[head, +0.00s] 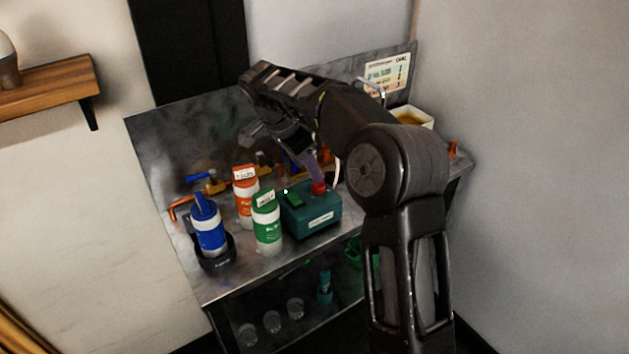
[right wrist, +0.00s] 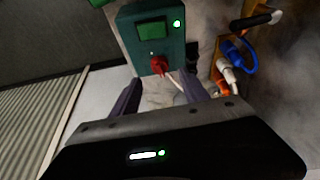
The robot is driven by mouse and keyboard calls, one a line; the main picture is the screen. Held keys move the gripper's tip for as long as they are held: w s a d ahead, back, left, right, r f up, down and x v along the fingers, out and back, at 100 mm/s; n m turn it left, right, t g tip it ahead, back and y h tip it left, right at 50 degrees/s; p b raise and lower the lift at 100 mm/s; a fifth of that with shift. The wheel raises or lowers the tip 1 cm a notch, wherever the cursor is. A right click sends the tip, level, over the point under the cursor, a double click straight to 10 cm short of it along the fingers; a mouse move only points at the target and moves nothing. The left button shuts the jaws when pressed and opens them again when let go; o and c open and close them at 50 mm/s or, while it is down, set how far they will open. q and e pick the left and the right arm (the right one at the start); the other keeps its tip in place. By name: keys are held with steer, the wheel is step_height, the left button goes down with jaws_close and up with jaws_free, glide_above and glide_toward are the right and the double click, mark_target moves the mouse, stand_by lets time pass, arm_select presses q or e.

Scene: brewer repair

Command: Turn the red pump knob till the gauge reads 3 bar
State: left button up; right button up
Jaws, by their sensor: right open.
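The teal pump box (head: 318,221) stands on the steel bench, with the red pump knob (head: 319,187) on its top. In the right wrist view the box (right wrist: 178,52) and the red knob (right wrist: 158,65) show at the top, with a green panel on the box. My right gripper (head: 311,170) is just above the knob. Its open fingers (right wrist: 160,88) appear on either side of the knob in the wrist view, without visible contact. I cannot make out a gauge or its reading. My left gripper is not in view.
A blue bottle (head: 208,228), an orange-labelled bottle (head: 245,207) and a green-labelled bottle (head: 266,230) stand left of the box. Orange and blue valve handles lie behind them. A sign (head: 387,72) hangs on the back panel. Several cups sit on the lower shelf.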

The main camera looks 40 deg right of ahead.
mark_target(318, 186)
steer(key=p+x, duration=0.1)
steer(key=x, duration=0.5)
steer(key=shift+d+f, duration=0.15)
steer(key=shift+f, duration=0.25)
steer(key=shift+c, duration=0.4)
jaws_close()
